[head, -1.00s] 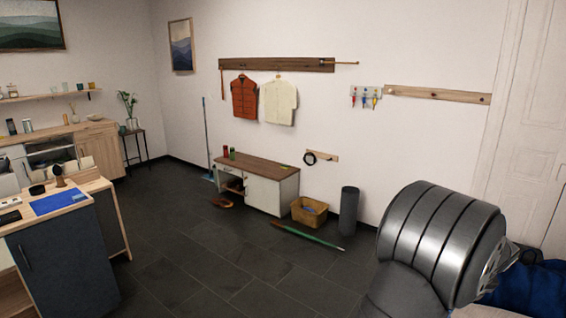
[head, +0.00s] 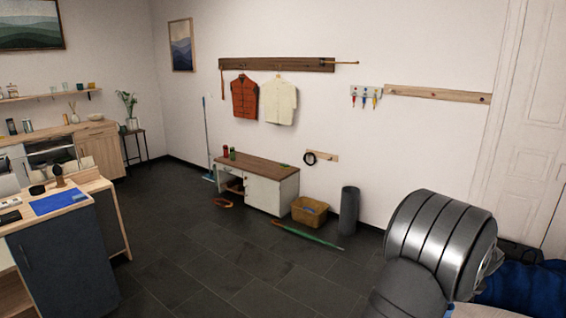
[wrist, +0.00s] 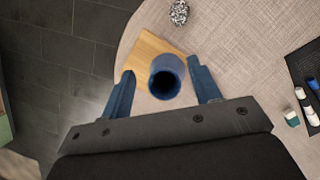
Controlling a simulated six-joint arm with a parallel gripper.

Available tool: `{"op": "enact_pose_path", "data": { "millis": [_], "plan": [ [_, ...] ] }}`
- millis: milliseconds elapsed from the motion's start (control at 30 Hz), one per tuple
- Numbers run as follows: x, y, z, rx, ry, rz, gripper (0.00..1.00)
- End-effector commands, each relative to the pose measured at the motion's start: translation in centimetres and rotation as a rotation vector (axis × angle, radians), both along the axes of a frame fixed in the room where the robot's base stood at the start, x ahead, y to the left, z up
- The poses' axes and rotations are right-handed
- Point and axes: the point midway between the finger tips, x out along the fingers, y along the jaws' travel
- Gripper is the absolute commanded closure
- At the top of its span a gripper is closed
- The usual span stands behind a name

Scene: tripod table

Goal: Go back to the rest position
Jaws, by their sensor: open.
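My gripper (wrist: 163,72) is open, with its two blue fingers spread apart in the wrist view. A dark blue cup (wrist: 179,65) shows upright between the fingertips in the picture, its open mouth towards the camera. How far the fingers are above the cup, I cannot tell. In the head view only a grey metal link of my arm shows at the lower right; the gripper is not in that view.
A dark tray (wrist: 305,70) with small white and blue items lies at the table's right. A black-and-white speckled object (wrist: 180,12) sits at its far edge.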

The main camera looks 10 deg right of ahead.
Motion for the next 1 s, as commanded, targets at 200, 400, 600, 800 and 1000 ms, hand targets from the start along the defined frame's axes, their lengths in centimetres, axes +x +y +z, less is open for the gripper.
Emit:
{"op": "enact_pose_path", "data": {
  "millis": [200,400,600,800,1000],
  "plan": [
    [0.0,-0.1,4.6,-0.003,-0.002,0.000,0.43],
    [-0.7,-0.5,5.4,0.002,-0.001,0.086,0.43],
    [-1.7,-1.2,5.3,0.001,-0.002,0.219,0.43],
    [-2.7,-1.9,5.2,0.000,-0.004,0.359,0.43],
    [-3.9,-2.5,5.2,0.001,-0.006,0.508,0.43]
  ]
}}
